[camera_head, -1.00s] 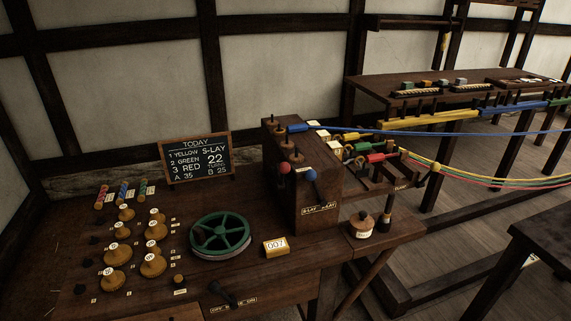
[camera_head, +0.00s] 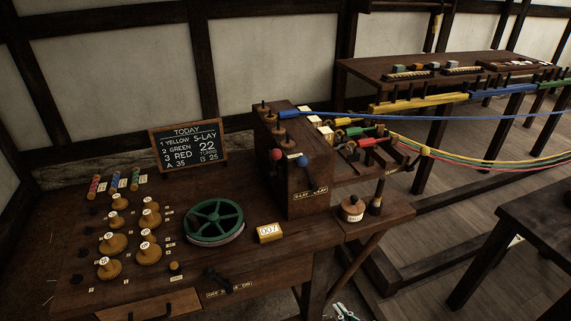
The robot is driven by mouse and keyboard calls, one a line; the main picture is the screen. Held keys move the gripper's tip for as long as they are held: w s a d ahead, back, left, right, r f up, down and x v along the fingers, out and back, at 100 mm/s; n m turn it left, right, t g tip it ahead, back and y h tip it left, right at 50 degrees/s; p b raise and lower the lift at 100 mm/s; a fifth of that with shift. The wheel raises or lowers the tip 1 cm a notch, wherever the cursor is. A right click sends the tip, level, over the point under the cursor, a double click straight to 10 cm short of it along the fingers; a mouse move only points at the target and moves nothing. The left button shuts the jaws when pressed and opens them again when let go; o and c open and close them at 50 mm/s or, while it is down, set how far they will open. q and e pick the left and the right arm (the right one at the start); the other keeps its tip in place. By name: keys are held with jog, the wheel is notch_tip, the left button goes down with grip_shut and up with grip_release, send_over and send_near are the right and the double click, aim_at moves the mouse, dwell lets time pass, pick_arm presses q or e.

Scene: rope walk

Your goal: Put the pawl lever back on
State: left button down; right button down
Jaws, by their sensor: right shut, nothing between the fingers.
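A small black lever (camera_head: 217,278) lies at the bench's front edge beside a plate (camera_head: 229,290) whose lettering seems to include OFF and ON. A red-knobbed lever (camera_head: 276,155) and a blue-knobbed lever (camera_head: 302,161) stand on the front of the wooden headstock (camera_head: 309,182), above the lay plate (camera_head: 311,193). I cannot tell which of these is the pawl lever. My right gripper (camera_head: 343,313) shows only in part at the bottom edge, below the bench and apart from everything on it. It is shut and empty. My left gripper is out of view.
A green wheel (camera_head: 214,221), a numbered block (camera_head: 269,233) and several wooden bobbins (camera_head: 149,253) stand on the bench. The TODAY board (camera_head: 188,147) stands behind. Coloured ropes (camera_head: 470,157) run right from the headstock. A dark table (camera_head: 521,225) stands at the right.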

jog(key=w+a+r+n+t+y, duration=0.1)
jog(key=a+r+t+y, duration=0.1)
jog(key=r, duration=1)
jog(key=w+a+r+n+t+y, duration=0.1)
jog(key=a+r+t+y, duration=0.1)
jog(key=r, duration=1.1)
jog(key=w+a+r+t+y, duration=0.1)
jog(key=a+r, duration=0.3)
jog(key=r, duration=0.9)
jog(key=shift+w+a+r+n+t+y+p, duration=0.15)
jog(key=shift+w+a+n+t+y+p, duration=0.1)
jog(key=shift+n+t+y+p, duration=0.25)
jog(key=p, duration=0.2)
send_near(280, 158)
jog(key=x, duration=0.5)
jog(key=shift+w+a+r, duration=0.1)
jog(key=shift+a, duration=0.1)
jog(key=shift+p+x, duration=0.3)
jog(key=shift+x, duration=0.55)
